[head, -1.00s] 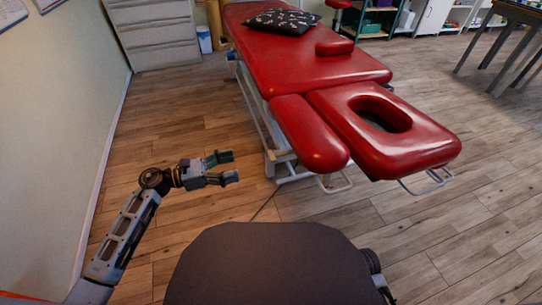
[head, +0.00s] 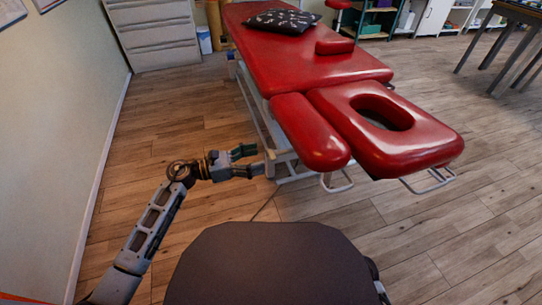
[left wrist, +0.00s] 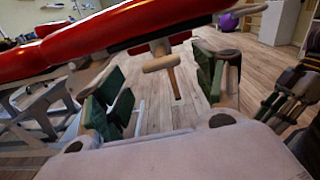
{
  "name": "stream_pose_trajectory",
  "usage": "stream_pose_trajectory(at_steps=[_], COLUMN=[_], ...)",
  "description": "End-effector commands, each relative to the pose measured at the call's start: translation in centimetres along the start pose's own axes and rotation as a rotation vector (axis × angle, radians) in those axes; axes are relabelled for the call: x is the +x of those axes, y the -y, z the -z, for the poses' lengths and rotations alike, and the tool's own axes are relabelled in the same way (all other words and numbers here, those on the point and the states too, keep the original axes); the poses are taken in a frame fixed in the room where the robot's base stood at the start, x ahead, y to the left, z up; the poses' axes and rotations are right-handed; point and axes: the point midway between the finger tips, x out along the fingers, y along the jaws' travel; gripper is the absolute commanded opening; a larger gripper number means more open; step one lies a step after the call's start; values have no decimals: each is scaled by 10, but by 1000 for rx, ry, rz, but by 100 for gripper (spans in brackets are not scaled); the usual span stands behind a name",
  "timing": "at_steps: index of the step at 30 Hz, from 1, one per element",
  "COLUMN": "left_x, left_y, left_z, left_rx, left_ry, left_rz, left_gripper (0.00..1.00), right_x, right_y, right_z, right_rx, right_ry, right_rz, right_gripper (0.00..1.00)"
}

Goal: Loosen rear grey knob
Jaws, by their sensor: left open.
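The red treatment table (head: 300,75) stands on a pale frame; its near end has a face hole and a separate side pad (head: 311,130). My left gripper (head: 254,160) is open and empty, low beside the table's left side, left of the side pad. In the left wrist view, its green-padded fingers (left wrist: 163,82) are spread apart. A tan T-shaped part (left wrist: 161,63) shows between and beyond them, under the red pad edge (left wrist: 110,30). I cannot make out a grey knob for certain in either view. My right gripper is not in view.
The table's pale metal frame (left wrist: 45,100) is close to the left finger in the left wrist view. A wall (head: 50,130) runs along the left. Wooden floor (head: 160,130) is clear between wall and table. A patterned cushion (head: 282,21) lies on the table's far end.

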Motion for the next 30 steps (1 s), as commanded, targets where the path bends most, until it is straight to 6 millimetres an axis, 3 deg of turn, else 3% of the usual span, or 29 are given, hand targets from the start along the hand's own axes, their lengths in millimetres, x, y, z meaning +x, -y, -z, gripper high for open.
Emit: stream_pose_trajectory(at_steps=[6, 13, 26, 30], left_x=[29, 49, 56, 56], left_y=[0, 0, 0, 0], left_z=[1, 1, 0, 0], left_rx=[0, 0, -1, 0], left_ry=[1, 1, -1, -1], left_rz=[2, 0, 1, 1], left_gripper=[70, 70, 70, 56], right_x=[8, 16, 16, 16], right_y=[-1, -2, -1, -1], right_z=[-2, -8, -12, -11], right_rx=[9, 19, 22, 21], right_ry=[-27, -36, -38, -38], right_rz=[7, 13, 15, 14], right_gripper=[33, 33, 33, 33])
